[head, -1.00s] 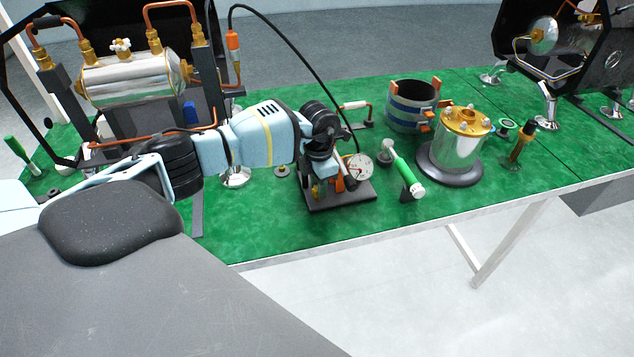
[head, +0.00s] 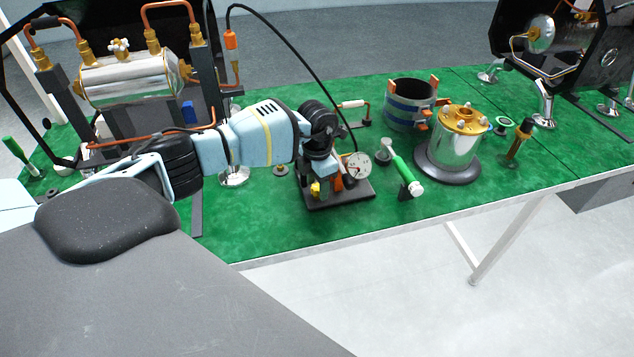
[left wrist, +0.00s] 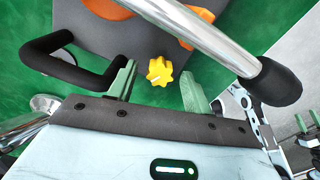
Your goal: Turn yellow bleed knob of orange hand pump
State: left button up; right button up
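The hand pump, with orange parts (head: 337,184) and a round white gauge (head: 358,166), stands on a dark base plate (head: 345,197) near the table's front edge. Its yellow bleed knob (head: 316,188) shows small below my left gripper. In the left wrist view the star-shaped yellow knob (left wrist: 159,71) lies between and just beyond the two green fingertips of my left gripper (left wrist: 158,82). The fingers are apart, with a gap on both sides of the knob. In the head view my left wrist hides much of the pump.
In the left wrist view a silver bar with a black grip (left wrist: 272,82) crosses at the upper right, and a black handle (left wrist: 70,62) is at left. A green-handled tool (head: 403,170) and a metal boiler (head: 455,145) stand right of the pump. A black hose (head: 300,52) arches behind.

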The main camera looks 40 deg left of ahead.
aim_at(317, 187)
pick_arm(q)
notch_tip(317, 187, up, 7)
jog(key=shift+f, duration=0.15)
jog(key=shift+r, duration=0.55)
jog(key=shift+f, duration=0.1)
dwell(0.4)
